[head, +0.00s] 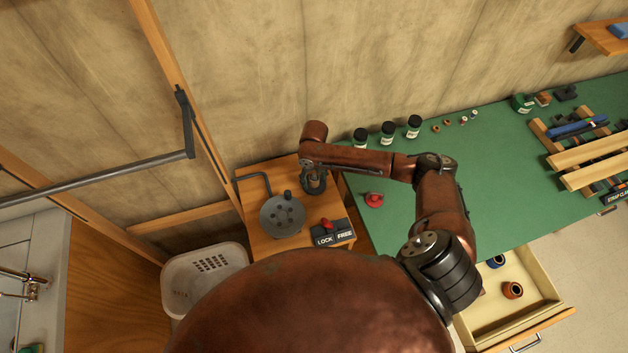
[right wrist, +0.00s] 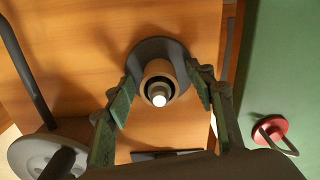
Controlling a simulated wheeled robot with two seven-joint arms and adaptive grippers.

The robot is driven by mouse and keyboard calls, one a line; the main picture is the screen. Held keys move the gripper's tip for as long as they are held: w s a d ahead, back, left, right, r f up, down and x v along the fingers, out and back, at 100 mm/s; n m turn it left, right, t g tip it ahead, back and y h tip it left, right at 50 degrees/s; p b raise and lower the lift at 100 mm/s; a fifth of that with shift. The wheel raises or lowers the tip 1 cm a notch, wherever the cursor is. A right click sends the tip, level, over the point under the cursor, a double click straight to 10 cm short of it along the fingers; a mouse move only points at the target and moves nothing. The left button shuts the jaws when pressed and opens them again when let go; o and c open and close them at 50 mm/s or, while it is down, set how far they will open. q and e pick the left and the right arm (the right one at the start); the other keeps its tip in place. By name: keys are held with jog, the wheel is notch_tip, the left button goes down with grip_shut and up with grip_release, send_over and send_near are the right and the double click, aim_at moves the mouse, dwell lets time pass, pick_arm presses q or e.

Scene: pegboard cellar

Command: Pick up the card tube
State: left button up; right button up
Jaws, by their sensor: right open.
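The card tube (right wrist: 151,71) shows end-on in the right wrist view as a tan ring with a pale centre. It stands over a dark grey round base (right wrist: 177,48) on the wooden top. My right gripper (right wrist: 164,82) is open, with one green-padded finger on each side of the tube and gaps between. In the head view my right gripper (head: 313,181) points down over the small wooden stand, and I cannot make out the tube there. My left gripper is not in view.
The wooden stand (head: 262,240) also bears a grey disc with a crank (head: 282,216) and a LOCK/FREE plate (head: 333,237). A green bench (head: 480,170) with jars and a red-based item (head: 374,200) adjoins on the right. A white basket (head: 205,268) stands lower left. A drawer (head: 530,275) is open.

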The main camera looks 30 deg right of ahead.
jog(key=shift+c, duration=0.4)
jog(key=c, duration=0.7)
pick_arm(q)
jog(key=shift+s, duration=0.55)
pick_arm(e)
jog(key=shift+c, duration=0.4)
jog(key=shift+r, duration=0.1)
